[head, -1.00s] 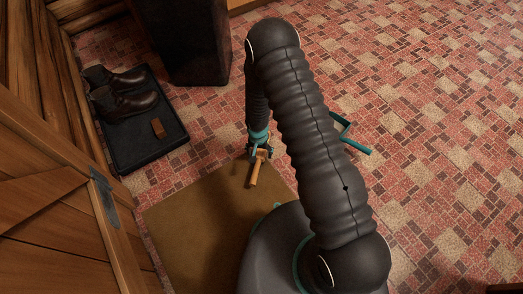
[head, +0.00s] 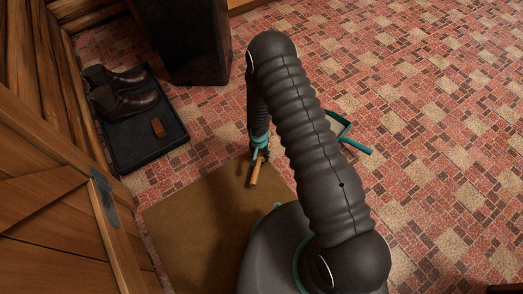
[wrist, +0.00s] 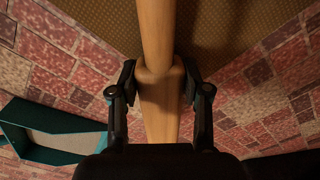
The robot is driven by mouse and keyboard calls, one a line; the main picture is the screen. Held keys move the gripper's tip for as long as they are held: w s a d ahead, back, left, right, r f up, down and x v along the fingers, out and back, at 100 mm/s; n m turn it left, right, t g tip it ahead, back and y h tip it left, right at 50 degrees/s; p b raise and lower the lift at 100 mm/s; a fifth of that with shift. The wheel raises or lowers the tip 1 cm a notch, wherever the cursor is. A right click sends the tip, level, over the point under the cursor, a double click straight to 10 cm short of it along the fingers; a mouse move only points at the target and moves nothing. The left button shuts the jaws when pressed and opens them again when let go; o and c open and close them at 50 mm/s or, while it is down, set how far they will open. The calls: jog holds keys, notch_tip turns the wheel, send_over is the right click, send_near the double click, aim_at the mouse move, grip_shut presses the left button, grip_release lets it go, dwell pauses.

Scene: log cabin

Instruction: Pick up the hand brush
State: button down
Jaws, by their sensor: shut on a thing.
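The hand brush (head: 254,177) has a light wooden handle and lies over the corner of the brown mat in the head view. In the wrist view its wooden body (wrist: 155,40) runs from the top edge down between the fingers. My gripper (head: 259,156) is shut on it, with one black finger pad on each side of the wood (wrist: 160,88). The brush's bristles are not clearly visible. I cannot tell whether the brush touches the floor.
A brown mat (head: 190,225) lies in front of a wooden door (head: 50,215). A black tray (head: 140,145) with dark boots (head: 122,103) and a small brown block (head: 158,128) stands at left. A dark box-like piece (head: 195,45) stands behind.

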aim_at(262, 155)
jog(key=shift+r, duration=0.55)
jog(key=r, duration=0.2)
jog(key=d+r, duration=0.1)
jog(key=shift+r, duration=0.35)
jog(key=s+d+r, duration=0.2)
jog(key=d+r, duration=0.4)
jog(key=d, duration=0.4)
jog(key=shift+s+d+p, duration=0.2)
jog(key=shift+s+p, duration=0.05)
jog(key=shift+p, duration=0.1)
jog(key=shift+r, duration=0.1)
